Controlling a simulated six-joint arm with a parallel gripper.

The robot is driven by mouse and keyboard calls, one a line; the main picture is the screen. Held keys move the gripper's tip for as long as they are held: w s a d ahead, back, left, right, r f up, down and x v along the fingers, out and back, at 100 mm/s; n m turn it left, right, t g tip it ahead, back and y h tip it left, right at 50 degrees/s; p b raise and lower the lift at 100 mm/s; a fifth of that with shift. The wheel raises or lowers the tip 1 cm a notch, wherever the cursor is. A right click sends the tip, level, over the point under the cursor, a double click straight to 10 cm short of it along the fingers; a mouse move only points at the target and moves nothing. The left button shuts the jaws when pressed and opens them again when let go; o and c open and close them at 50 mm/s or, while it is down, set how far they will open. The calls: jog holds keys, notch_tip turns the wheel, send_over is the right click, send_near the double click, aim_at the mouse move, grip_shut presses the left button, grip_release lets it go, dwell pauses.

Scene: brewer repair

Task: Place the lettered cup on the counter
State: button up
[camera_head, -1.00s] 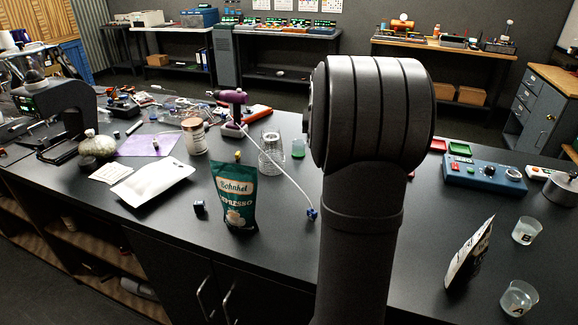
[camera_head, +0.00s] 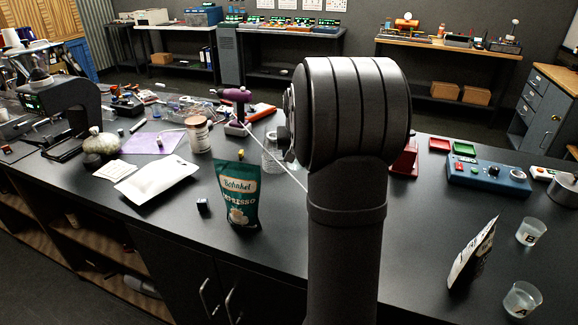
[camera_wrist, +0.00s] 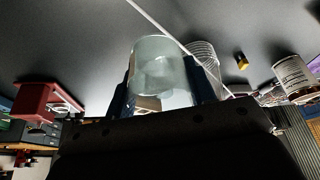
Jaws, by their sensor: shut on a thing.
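In the wrist view a clear, frosted cup (camera_wrist: 158,68) sits between the two dark fingers of my gripper (camera_wrist: 162,88), which is shut on it. No letter can be read on this cup. The dark counter (camera_wrist: 90,50) fills the space behind it; I cannot tell whether the cup touches it. In the head view my arm hides most of the gripper and cup. Two other clear cups stand upright on the counter (camera_head: 410,260) at the right: one marked B (camera_head: 531,232) and one marked A (camera_head: 522,299).
A black-and-white pouch (camera_head: 470,255) stands left of those cups. A red device (camera_head: 406,158) and blue control box (camera_head: 488,177) are behind, right.

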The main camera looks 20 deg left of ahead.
jog(key=a+f, duration=0.2)
jog(key=a, duration=0.2)
jog(key=a+f, duration=0.2)
jog(key=a, duration=0.1)
jog(key=a+f, duration=0.3)
jog(key=a, duration=0.1)
jog(key=shift+s+a+f, duration=0.1)
jog(key=shift+s+a, duration=0.15)
jog(key=shift+a, duration=0.05)
jog(key=shift+f, duration=2)
jog(key=shift+f, duration=0.2)
jog(key=o, duration=1)
jog(key=shift+r, duration=0.1)
notch_tip(320, 180, up, 12)
jog(key=s, duration=0.1)
jog(key=shift+s+d, duration=0.4)
